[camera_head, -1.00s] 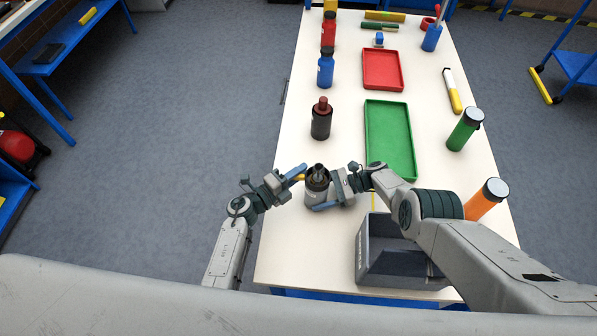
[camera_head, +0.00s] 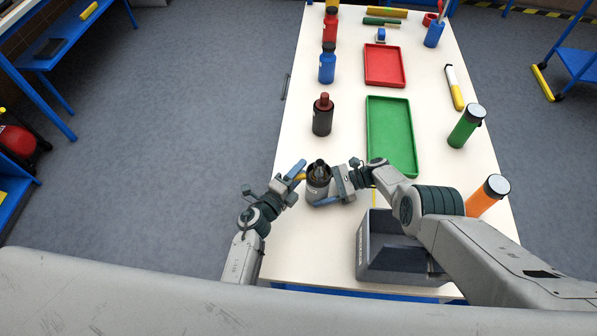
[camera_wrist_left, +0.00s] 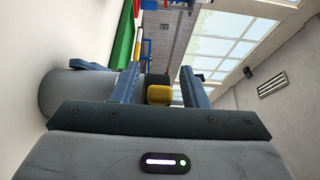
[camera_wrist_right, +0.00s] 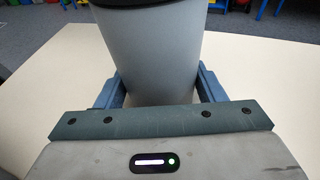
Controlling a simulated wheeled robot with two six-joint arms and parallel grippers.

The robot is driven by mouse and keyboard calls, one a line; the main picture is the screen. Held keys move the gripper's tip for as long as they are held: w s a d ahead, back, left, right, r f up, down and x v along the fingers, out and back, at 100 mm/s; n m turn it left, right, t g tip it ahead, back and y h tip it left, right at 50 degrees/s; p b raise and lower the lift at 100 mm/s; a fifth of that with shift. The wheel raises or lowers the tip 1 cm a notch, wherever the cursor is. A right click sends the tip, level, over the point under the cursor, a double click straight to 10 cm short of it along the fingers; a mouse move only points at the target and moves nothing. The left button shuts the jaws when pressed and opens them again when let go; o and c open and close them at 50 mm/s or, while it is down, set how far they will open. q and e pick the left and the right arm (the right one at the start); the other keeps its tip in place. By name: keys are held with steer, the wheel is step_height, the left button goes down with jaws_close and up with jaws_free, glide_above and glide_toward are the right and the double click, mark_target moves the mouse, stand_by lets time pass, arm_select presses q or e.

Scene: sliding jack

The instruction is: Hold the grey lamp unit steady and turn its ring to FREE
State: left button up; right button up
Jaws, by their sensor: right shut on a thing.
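The grey lamp unit (camera_head: 317,193) stands near the front of the table, with a dark ring (camera_head: 313,178) at its top. My right gripper (camera_head: 333,190) is shut on its grey body from the right; the body fills the space between the fingers in the right wrist view (camera_wrist_right: 155,60). My left gripper (camera_head: 297,172) is at the ring's left side, its fingers apart. A yellow tab (camera_wrist_left: 159,95) shows between those fingers in the left wrist view, with gaps on both sides. The grey body (camera_wrist_left: 75,95) is partly hidden behind a finger there. I cannot read any ring marking.
A dark grey bin (camera_head: 385,262) stands at the front right, close under my right arm. A dark bottle with a red top (camera_head: 322,118) stands behind the unit, and a green tray (camera_head: 392,130) lies behind right. An orange cylinder (camera_head: 485,197) is at the right edge.

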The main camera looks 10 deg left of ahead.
arm_select(q)
steer(key=v, duration=1.2)
